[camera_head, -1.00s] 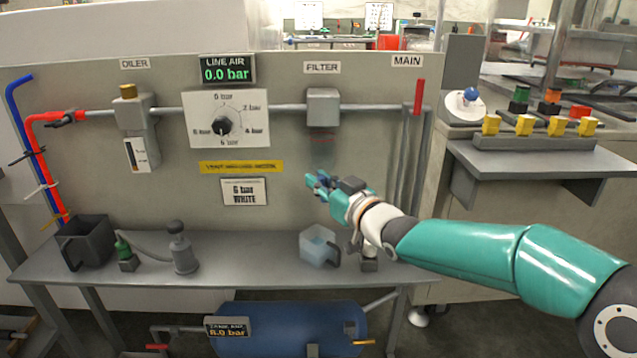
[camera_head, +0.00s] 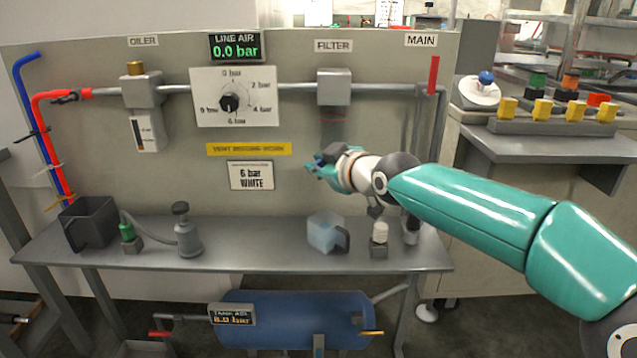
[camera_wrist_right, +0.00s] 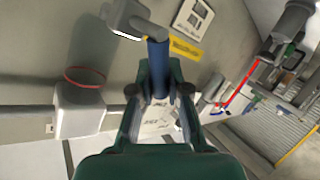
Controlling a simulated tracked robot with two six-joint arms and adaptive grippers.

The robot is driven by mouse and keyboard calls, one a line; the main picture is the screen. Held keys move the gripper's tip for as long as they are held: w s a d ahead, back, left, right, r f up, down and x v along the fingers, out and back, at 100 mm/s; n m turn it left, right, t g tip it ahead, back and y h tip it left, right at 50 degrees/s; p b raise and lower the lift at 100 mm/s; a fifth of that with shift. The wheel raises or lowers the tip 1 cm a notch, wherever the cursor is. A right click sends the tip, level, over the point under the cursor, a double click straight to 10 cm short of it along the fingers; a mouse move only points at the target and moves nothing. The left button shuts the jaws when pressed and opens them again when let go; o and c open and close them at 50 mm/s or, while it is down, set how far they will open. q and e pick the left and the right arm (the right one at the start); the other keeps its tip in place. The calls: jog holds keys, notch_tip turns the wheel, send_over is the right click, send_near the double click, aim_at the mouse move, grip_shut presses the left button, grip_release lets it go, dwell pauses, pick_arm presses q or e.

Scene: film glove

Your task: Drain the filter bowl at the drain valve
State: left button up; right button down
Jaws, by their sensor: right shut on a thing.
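The filter (camera_head: 334,87) is a grey block on the pipe under the FILTER label. Its see-through bowl hangs below, with a red ring (camera_head: 333,118) near the top. My right gripper (camera_head: 318,166) is at the bottom of the bowl. In the right wrist view its fingers (camera_wrist_right: 158,95) are shut on a blue handle (camera_wrist_right: 158,65), which joins a grey stem (camera_wrist_right: 150,29); this looks like the drain valve. A pale translucent jug (camera_head: 322,233) stands upright on the bench below. I cannot make out liquid in the bowl. My left gripper is not in view.
The line air display (camera_head: 236,46) reads 0.0 bar. The red main lever (camera_head: 433,75) points up at the right.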

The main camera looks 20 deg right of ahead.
jog(key=shift+a+f+n+g+h, duration=0.25)
jog(key=shift+f+n+g+h, duration=0.05)
jog(key=shift+f+n, duration=0.1)
pick_arm(q)
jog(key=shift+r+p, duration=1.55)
jog(key=shift+p, duration=0.45)
pick_arm(e)
jog(key=shift+w+a+f+n+g+h, duration=0.1)
jog(key=shift+a+f+n+g+h, duration=0.1)
jog(key=shift+f+n+g+h, duration=0.55)
jog(key=shift+w+a+f+n+g+h, duration=0.1)
jog(key=shift+a+f+n+g+h, duration=0.15)
jog(key=shift+n+h, duration=0.9)
jog(key=shift+a+f+n+g+h, duration=0.2)
jog(key=shift+f+n+g+h, duration=0.3)
jog(key=shift+n+h, duration=0.4)
jog(key=shift+f, duration=0.1)
jog(key=c, duration=1.1)
grip_release()
jog(key=shift+c, duration=0.2)
